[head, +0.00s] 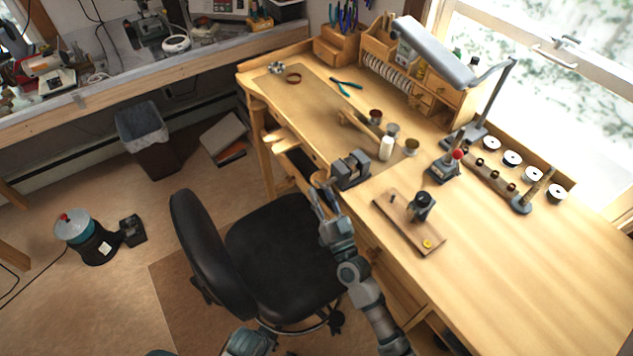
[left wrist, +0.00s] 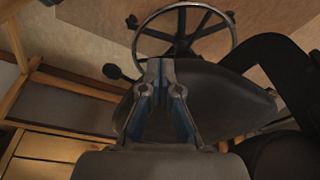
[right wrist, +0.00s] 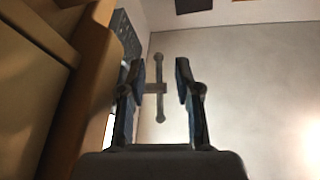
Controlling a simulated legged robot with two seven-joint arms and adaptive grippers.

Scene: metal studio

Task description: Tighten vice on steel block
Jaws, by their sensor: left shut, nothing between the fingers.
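The grey vice (head: 350,169) is fixed at the front edge of the wooden workbench. A steel block cannot be told apart from its jaws at this size. My right gripper (head: 324,199) is just in front of the vice, off the bench edge. In the right wrist view its fingers (right wrist: 158,80) are open and apart. The vice's bar handle (right wrist: 160,90) shows upright in the gap between them, and I see no finger closed on it. My left gripper (left wrist: 161,70) is shut and empty, low down, with the black chair behind it.
The black office chair (head: 283,252) stands in front of the bench, below my right arm. A wooden board with a small device (head: 408,222) lies right of the vice. A white bottle (head: 386,148) and small jars stand behind it. The bench's right part (head: 540,270) is clear.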

